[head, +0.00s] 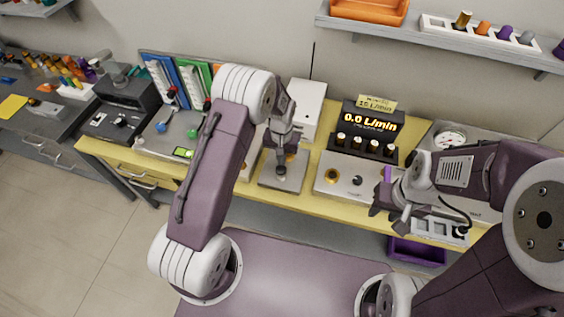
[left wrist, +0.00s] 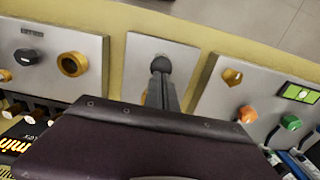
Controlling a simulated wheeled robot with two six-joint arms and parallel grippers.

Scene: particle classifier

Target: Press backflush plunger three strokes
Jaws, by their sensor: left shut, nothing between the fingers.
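A metal plate (head: 287,183) stands at the front of the yellow bench, near the middle of the head view. My left gripper (head: 281,150) is over it, pointing down, shut with nothing between the fingers. In the left wrist view, a dark round knob, apparently the plunger's (left wrist: 161,65), shows at the tips of my left gripper (left wrist: 162,82), against the bare plate (left wrist: 145,48). The fingers hide part of it; I cannot tell whether they touch it. My right gripper (head: 388,205) is at the right, over the bench's front edge; its jaw opening is unclear.
Right of the plate is a panel with a brass knob (head: 332,176), below a lit flow display (head: 370,124) with several vials. A control panel with a green screen (head: 183,152) is to the left. A white slotted tray (head: 438,230) and purple bin (head: 417,251) are near my right gripper.

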